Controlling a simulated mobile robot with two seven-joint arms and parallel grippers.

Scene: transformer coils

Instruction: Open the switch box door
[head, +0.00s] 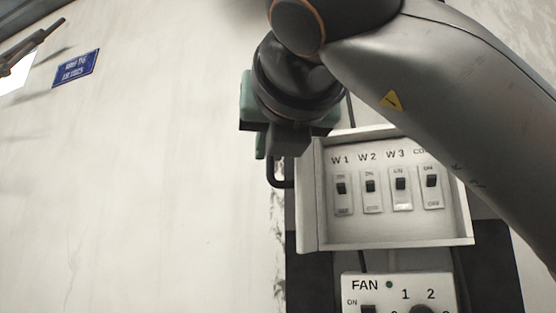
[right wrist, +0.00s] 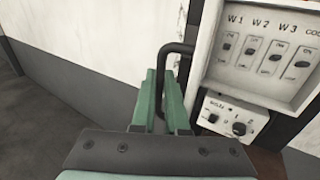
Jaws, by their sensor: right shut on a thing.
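The switch box (head: 399,236) is a pale, worn metal box on the wall, with switches labelled W1, W2, W3 and a partly hidden fourth label. Its door (head: 308,200) stands open at the left side, seen nearly edge-on, so the switches show. The black bar handle (head: 275,178) sticks out to the left of the door. In the right wrist view the handle (right wrist: 161,60) runs down between the green fingers of my right gripper (right wrist: 160,92), which is shut on it. In the head view my right gripper (head: 262,145) is partly hidden by its own wrist.
A FAN panel (head: 375,284) with a switch and knob sits just below the box, and also shows in the right wrist view (right wrist: 228,118). A blue sign (head: 76,68) hangs at the upper left. The wall left of the door is clear.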

